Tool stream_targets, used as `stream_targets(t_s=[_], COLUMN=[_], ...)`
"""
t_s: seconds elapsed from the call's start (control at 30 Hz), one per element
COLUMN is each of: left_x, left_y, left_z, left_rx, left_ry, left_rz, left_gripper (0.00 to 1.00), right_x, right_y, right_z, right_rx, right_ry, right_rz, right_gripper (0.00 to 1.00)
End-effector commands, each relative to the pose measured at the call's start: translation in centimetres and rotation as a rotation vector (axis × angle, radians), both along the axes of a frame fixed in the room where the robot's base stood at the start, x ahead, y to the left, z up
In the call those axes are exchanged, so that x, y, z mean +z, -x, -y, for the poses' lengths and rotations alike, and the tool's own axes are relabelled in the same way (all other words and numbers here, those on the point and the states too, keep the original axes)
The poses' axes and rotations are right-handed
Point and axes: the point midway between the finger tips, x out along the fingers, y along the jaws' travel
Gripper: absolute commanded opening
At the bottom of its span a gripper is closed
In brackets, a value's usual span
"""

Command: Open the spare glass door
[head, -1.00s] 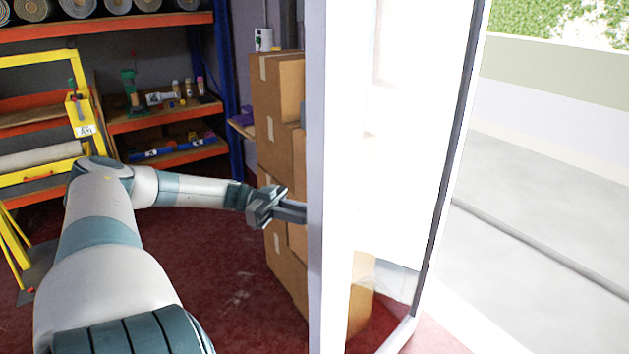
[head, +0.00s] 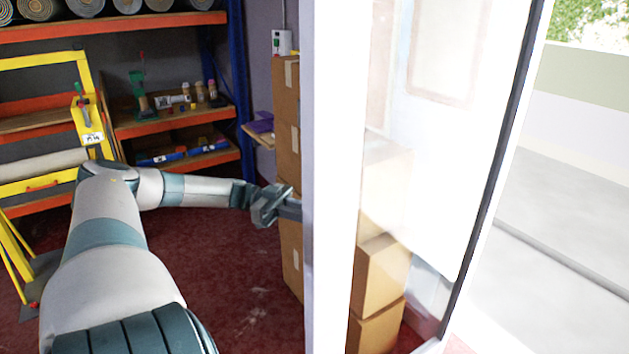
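The glass door (head: 430,150) stands ajar in the head view, with a wide white frame edge (head: 336,250) facing me and a dark strip along its right side. The outdoors shows to the right of it. My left gripper (head: 290,208) is at the left side of the white edge, at mid height. Its fingertips are hidden at the edge, so I cannot see whether they hold anything. My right gripper is not in view.
Stacked cardboard boxes (head: 288,120) stand just behind the door edge, and some show through the glass. A yellow rack (head: 40,180) and orange shelves (head: 180,125) with tools are at the left. Red floor (head: 225,270) is clear between. Pale paving (head: 570,240) lies outside.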

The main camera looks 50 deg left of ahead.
Motion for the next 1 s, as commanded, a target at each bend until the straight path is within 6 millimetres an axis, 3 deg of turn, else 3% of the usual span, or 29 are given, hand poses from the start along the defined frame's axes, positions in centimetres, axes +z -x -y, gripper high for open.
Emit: stream_targets(t_s=[0.37, 0.4, 0.47, 1.0], left_x=[0.07, 0.08, 0.08, -0.15], left_y=[-0.12, -0.12, -0.11, 0.46], left_z=[-0.04, -0.04, -0.04, -0.95], left_rx=[0.003, 0.003, 0.002, 0.001], left_ry=[-0.002, -0.002, -0.002, -0.002], left_rz=[0.001, 0.001, 0.001, -0.003], left_gripper=[0.00, 0.22, 0.36, 0.36], right_x=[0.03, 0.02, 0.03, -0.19], right_y=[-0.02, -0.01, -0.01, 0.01], right_z=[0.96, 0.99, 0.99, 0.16], right_rx=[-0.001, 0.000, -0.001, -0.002], right_ry=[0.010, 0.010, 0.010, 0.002], right_rz=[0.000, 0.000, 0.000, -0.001], right_gripper=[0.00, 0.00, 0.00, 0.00])
